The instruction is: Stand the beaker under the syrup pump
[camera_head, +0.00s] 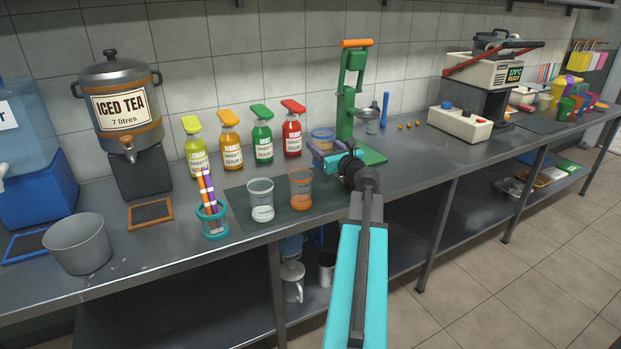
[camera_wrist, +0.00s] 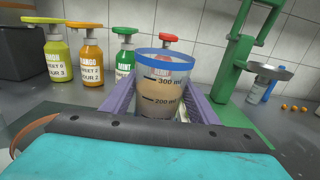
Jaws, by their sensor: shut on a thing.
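A clear beaker with a blue rim and 200 and 300 ml marks (camera_wrist: 165,85) is upright between the purple fingers of my gripper (camera_wrist: 163,100). In the head view my gripper (camera_head: 331,153) is at the back of the counter, with the beaker (camera_head: 322,135) partly hidden by it. Pump bottles stand along the wall: yellow-green (camera_head: 195,150), orange mango (camera_head: 230,145), green mint (camera_head: 262,142) and red (camera_head: 292,135). In the wrist view the red pump head (camera_wrist: 168,38) shows behind the beaker. Whether the beaker touches the counter cannot be told.
A dark mat (camera_head: 283,220) holds a clear beaker (camera_head: 261,200) and an orange-tinted one (camera_head: 300,188). A green press (camera_head: 347,100) stands close to the right of my gripper. A teal cup of striped sticks (camera_head: 213,222) and an iced tea urn (camera_head: 118,90) are left.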

